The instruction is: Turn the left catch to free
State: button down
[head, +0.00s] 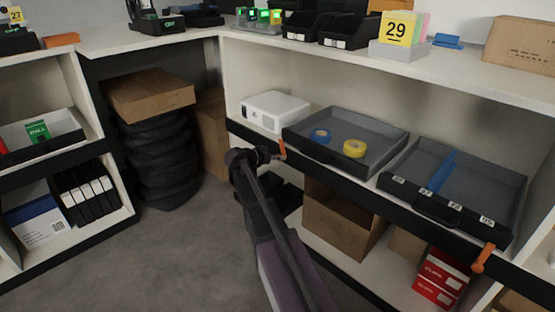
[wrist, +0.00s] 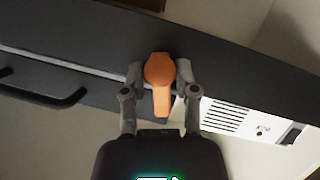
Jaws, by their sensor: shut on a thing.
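The left catch (head: 282,149) is a small orange lever on the dark front rail of the shelf. In the wrist view, the same catch (wrist: 158,70) has a round head and a short arm pointing down the picture. My gripper (wrist: 160,78) has one grey finger on each side of it and is shut on it. In the head view, my gripper (head: 270,154) reaches the rail at the catch from the left and hides part of that spot. A second orange catch (head: 484,257) sits farther right on the rail.
A grey tray (head: 382,132) with blue and yellow tape rolls stands behind the rail, right of the left catch. A white vented box (head: 276,110) stands just left of that tray. A handled dark tray (head: 500,190) is farther right. An open carton (head: 342,220) sits below.

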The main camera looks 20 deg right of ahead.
jog(key=shift+w+f+n+g+h+b, duration=0.1)
jog(key=shift+n+g+h+b, duration=0.55)
jog(key=shift+n, duration=0.5)
jog(key=shift+f+n+g+h+b, duration=0.1)
jog(key=shift+n+g+h+b, duration=0.35)
jog(key=shift+n+b, duration=0.55)
jog(key=shift+w+n+g+h+b, duration=0.1)
jog(key=shift+n+g+h+b, duration=0.45)
jog(key=shift+n, duration=0.8)
jog(key=shift+c, duration=2)
grip_release()
jog(key=shift+r+m+y+p, duration=0.15)
jog(key=shift+m+y+p, duration=0.2)
jog(key=shift+p, duration=0.1)
